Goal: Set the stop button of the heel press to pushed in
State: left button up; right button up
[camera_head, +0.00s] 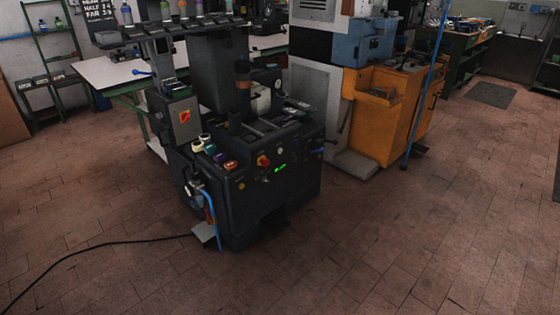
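The heel press is a dark machine (270,205) standing left of the middle in the head view. A red knob (263,160) sits on its front panel and looks like the stop button. It is too small to tell whether it is pushed in or out. Neither of my grippers is in view.
A black cable (90,245) runs over the tiled floor from the press to the lower left. An orange cabinet (395,120) and a blue pole (425,85) stand to the right. The floor in front and at the right (400,240) is clear.

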aim_at(265, 163)
jog(key=i+z, duration=0.25)
jog(key=i, duration=0.3)
jog(key=i+z, duration=0.25)
jog(key=i, duration=0.25)
jog(key=i+j+z, duration=0.3)
jog(key=i, duration=0.25)
jog(key=l, duration=0.1)
